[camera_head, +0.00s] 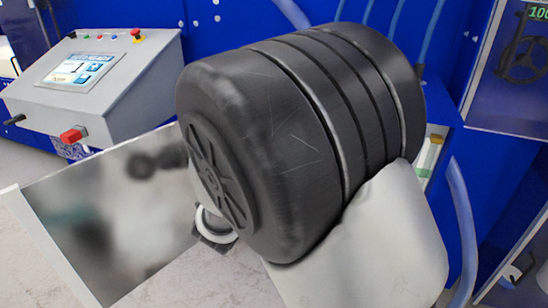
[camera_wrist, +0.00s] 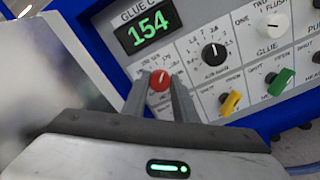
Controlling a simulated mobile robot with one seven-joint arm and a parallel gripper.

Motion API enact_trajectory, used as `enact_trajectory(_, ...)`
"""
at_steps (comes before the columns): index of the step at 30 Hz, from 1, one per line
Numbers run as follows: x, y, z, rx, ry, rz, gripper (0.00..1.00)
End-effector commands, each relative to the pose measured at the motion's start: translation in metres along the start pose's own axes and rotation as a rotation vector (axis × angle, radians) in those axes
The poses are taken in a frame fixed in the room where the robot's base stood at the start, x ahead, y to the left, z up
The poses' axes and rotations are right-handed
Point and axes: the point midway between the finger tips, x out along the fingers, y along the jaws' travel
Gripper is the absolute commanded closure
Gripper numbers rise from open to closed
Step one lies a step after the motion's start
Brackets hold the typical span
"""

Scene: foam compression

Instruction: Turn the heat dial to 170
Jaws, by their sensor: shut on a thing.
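A red dial (camera_wrist: 160,80) sits on the grey control panel (camera_wrist: 200,73) in the wrist view. Small numbers are printed around it, too small to read surely. My gripper (camera_wrist: 160,84) is shut on the red dial, one finger on each side. A black display (camera_wrist: 148,29) above the dial reads 154 in green digits. In the head view my own arm fills the middle and hides the gripper and the dial.
Near the red dial are a black knob (camera_wrist: 214,53), a white knob (camera_wrist: 272,23), a yellow switch (camera_wrist: 231,103) and a green switch (camera_wrist: 281,82). In the head view, a grey console (camera_head: 96,88) with a screen stands at left. Blue hoses hang nearby.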

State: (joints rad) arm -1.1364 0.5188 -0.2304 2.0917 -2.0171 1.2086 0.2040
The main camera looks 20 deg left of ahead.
Motion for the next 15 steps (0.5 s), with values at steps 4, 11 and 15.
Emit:
enact_trajectory(4,-0.0001,-0.001,-0.001,0.032,0.001,-0.001,0.96)
enact_trajectory(11,-0.0001,-0.0004,-0.0003,0.045,0.001,-0.001,0.96)
enact_trajectory(15,-0.0002,-0.0003,-0.0003,0.044,0.001,-0.001,0.96)
